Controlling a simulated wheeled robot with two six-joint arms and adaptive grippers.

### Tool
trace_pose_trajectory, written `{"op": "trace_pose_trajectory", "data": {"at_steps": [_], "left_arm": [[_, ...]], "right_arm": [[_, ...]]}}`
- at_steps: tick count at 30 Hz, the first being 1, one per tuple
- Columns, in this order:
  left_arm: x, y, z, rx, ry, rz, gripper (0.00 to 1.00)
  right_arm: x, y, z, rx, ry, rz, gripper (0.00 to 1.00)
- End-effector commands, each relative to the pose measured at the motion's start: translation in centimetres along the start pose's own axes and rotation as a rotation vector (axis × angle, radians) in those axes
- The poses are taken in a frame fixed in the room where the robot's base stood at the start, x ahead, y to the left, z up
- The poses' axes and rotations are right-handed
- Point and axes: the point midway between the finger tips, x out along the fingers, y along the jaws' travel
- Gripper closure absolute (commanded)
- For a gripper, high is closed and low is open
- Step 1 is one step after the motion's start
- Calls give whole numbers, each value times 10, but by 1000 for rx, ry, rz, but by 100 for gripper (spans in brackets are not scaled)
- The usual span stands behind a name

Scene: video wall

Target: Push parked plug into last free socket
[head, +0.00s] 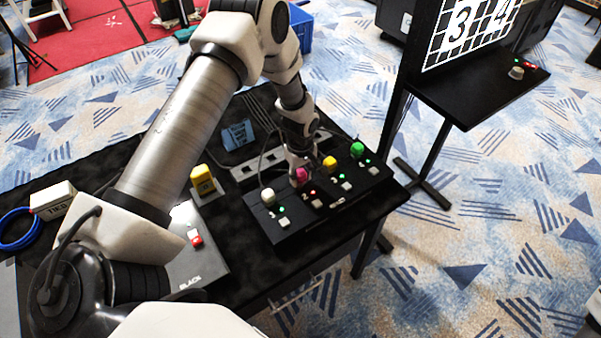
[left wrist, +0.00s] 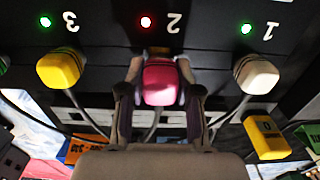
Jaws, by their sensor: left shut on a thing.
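The black socket panel (head: 290,222) lies on the table with numbered sockets. My left gripper (head: 301,168) is shut on the magenta plug (head: 300,175) at socket 2. In the left wrist view the magenta plug (left wrist: 161,84) sits between both fingers (left wrist: 160,90), in line with the 2 and its red light (left wrist: 145,22). I cannot tell how deep it sits. The white plug (head: 268,197) is at socket 1 and the yellow plug (head: 329,164) at socket 3, both beside green lights. A green plug (head: 357,149) is at the far end. My right gripper is out of view.
A yellow block (head: 203,181) stands on the table left of the panel. A blue holder (head: 238,134) is behind it. A flat unit marked BLACK (head: 200,265) lies in front. A screen (head: 470,35) with a small shelf (head: 475,92) stands to the right.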

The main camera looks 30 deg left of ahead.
Motion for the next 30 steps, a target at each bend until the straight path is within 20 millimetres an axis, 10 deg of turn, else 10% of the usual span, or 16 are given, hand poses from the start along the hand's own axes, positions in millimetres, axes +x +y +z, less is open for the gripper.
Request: {"op": "trace_pose_trajectory", "data": {"at_steps": [26, 27, 30], "left_arm": [[18, 0, 0, 1, 0, 0, 99], [17, 0, 0, 0, 0, 0, 53], [17, 0, 0, 0, 0, 0, 37]], "right_arm": [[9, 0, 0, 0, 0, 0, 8], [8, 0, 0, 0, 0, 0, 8], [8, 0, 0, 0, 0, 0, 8]]}}
